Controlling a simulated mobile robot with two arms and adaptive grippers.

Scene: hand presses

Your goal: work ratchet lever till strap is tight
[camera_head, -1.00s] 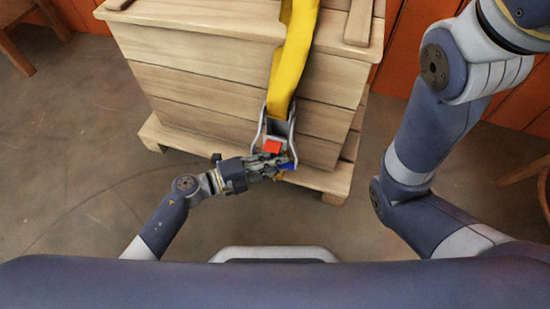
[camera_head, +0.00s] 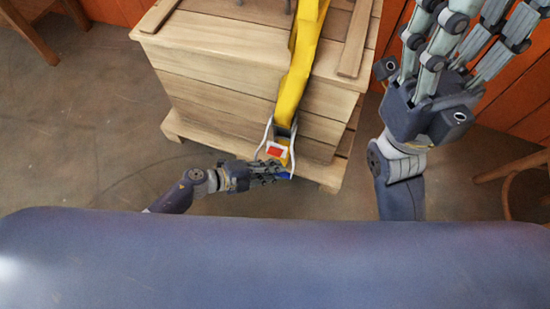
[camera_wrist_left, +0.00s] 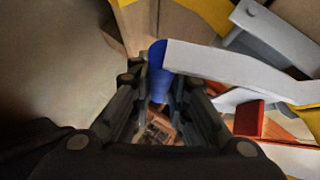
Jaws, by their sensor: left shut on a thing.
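The yellow strap (camera_head: 300,75) runs over the wooden crate (camera_head: 225,55) and down its front to the grey metal ratchet (camera_head: 267,137). The ratchet has a red part (camera_head: 275,151), which also shows in the left wrist view (camera_wrist_left: 249,118). My left gripper (camera_head: 274,172) is at the ratchet's lower end. In the left wrist view, its fingers (camera_wrist_left: 155,100) are closed around the blue grip (camera_wrist_left: 157,70) of the lever (camera_wrist_left: 225,67). Part of the grip is hidden between the fingers. My right gripper (camera_head: 455,55) is raised at the upper right, fingers spread and empty, apart from the strap.
The crate stands on a wooden pallet (camera_head: 172,127) on a bare brown floor. A wooden stool or chair (camera_head: 515,165) is at the right edge and another wooden leg (camera_head: 35,38) at the upper left. Orange panelling (camera_head: 520,105) stands behind.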

